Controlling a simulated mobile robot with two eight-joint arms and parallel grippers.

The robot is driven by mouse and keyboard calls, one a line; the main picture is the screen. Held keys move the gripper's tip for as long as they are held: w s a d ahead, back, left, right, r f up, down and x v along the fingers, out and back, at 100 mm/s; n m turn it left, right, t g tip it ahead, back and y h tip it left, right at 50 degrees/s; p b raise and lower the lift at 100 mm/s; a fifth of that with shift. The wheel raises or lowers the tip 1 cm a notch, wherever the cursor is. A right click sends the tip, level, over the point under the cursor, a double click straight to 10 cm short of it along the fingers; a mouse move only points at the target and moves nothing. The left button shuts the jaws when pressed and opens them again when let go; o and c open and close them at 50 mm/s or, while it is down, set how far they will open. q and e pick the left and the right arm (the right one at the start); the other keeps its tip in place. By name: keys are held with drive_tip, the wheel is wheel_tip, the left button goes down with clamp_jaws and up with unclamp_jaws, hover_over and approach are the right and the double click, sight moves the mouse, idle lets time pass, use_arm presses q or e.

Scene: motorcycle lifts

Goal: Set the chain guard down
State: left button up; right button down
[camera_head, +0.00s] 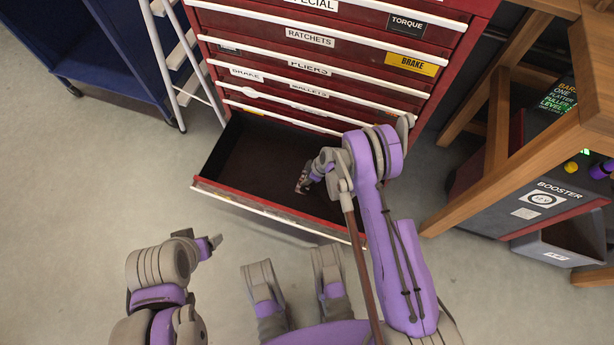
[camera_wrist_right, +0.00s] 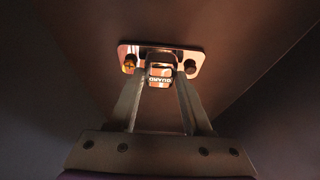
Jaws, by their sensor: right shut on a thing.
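The chain guard (camera_wrist_right: 190,55) is a small, shiny, copper-toned plate with rounded corners, dark holes and a label block. My right gripper (camera_wrist_right: 160,82) is shut on it in the right wrist view. In the head view, my right gripper (camera_head: 309,178) reaches into the open bottom drawer (camera_head: 240,165) of a red tool chest, and the chain guard (camera_head: 302,183) shows at its fingertips. I cannot tell whether the guard touches the drawer floor. My left gripper (camera_head: 214,243) is on the lower left, outside the drawer; its jaws are not clear.
The red tool chest (camera_head: 320,55) has several closed, labelled drawers above the open one. A white ladder-like frame (camera_head: 178,55) and a blue cart (camera_head: 95,65) stand left. A wooden bench (camera_head: 545,145) and a grey booster unit (camera_head: 540,200) stand right. The drawer's left part looks empty.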

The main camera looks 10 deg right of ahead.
drive_tip(key=shift+c, duration=1.7)
unclamp_jaws()
drive_tip(key=shift+f, duration=0.1)
drive_tip(key=s+d+r+m+h+p, duration=0.1)
drive_tip(key=s+r+m, duration=0.15)
drive_tip(key=r, duration=0.85)
drive_tip(key=s+d+r+m+p, duration=0.15)
drive_tip(key=s+r, duration=0.25)
drive_tip(key=r, duration=0.6)
drive_tip(key=s+d+r+m+h+p, duration=0.1)
drive_tip(key=s+d+r, duration=0.15)
drive_tip(key=r, duration=0.85)
drive_tip(key=s+r+m+t+h, duration=0.1)
drive_tip(key=s+r+m, duration=0.2)
drive_tip(key=s, duration=0.5)
drive_tip(key=s+r+m, duration=0.3)
drive_tip(key=s+r, duration=0.2)
drive_tip(key=s, duration=0.3)
drive_tip(key=shift+s+d+t+h+b, duration=0.2)
drive_tip(key=shift+s+t+h+b, duration=0.1)
drive_tip(key=shift+s+t+h, duration=0.1)
